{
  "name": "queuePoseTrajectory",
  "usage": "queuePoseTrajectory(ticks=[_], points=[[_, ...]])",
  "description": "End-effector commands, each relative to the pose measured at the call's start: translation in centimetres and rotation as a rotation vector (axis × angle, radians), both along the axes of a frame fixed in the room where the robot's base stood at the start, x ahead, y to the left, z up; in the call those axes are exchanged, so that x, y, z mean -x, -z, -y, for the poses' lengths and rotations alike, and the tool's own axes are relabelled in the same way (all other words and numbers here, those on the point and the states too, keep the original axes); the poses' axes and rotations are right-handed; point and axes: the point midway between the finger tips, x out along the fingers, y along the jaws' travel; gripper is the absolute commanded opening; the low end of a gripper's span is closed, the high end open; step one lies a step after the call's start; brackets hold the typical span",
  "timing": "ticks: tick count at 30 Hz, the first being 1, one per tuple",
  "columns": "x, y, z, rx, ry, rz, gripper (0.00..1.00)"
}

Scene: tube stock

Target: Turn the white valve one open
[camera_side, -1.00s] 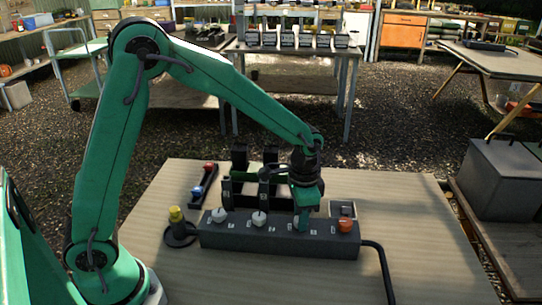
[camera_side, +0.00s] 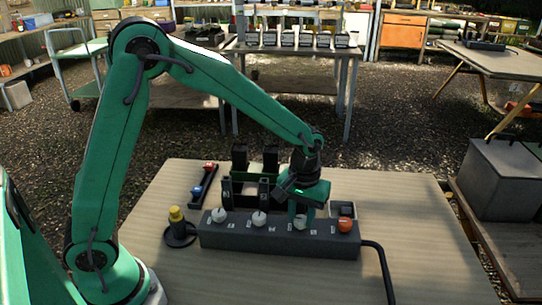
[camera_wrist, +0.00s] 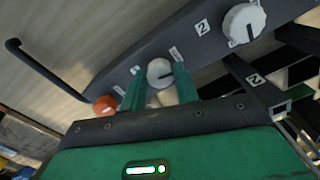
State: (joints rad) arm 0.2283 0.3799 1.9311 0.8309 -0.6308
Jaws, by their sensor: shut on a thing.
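A dark grey valve block (camera_side: 280,238) lies across the table. It has white knobs at the left (camera_side: 219,215) and middle (camera_side: 259,219), another white knob (camera_side: 300,223) under my gripper, and an orange knob (camera_side: 345,226) at the right. In the wrist view my gripper (camera_wrist: 158,75) is shut on the white knob (camera_wrist: 160,70), one green finger on each side. The knob's dark pointer line points right. The label of the gripped knob is too small to read.
A black cable (camera_side: 385,270) leaves the block's right end. Behind it stand a black rack (camera_side: 232,191) and a small grey box (camera_side: 347,208). A yellow-topped post (camera_side: 176,215) stands left, near a tray with red and blue pieces (camera_side: 203,182). The table front is clear.

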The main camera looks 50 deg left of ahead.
Motion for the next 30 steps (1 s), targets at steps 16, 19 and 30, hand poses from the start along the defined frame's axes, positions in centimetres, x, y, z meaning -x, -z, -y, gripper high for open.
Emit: queuePoseTrajectory(ticks=[16,19,30], points=[[-0.05,-0.18,0.02,0.000,-0.203,0.002,0.08],[-0.06,-0.18,0.02,0.001,-0.205,0.003,0.08],[-0.06,-0.14,0.02,0.000,-0.204,0.002,0.52]])
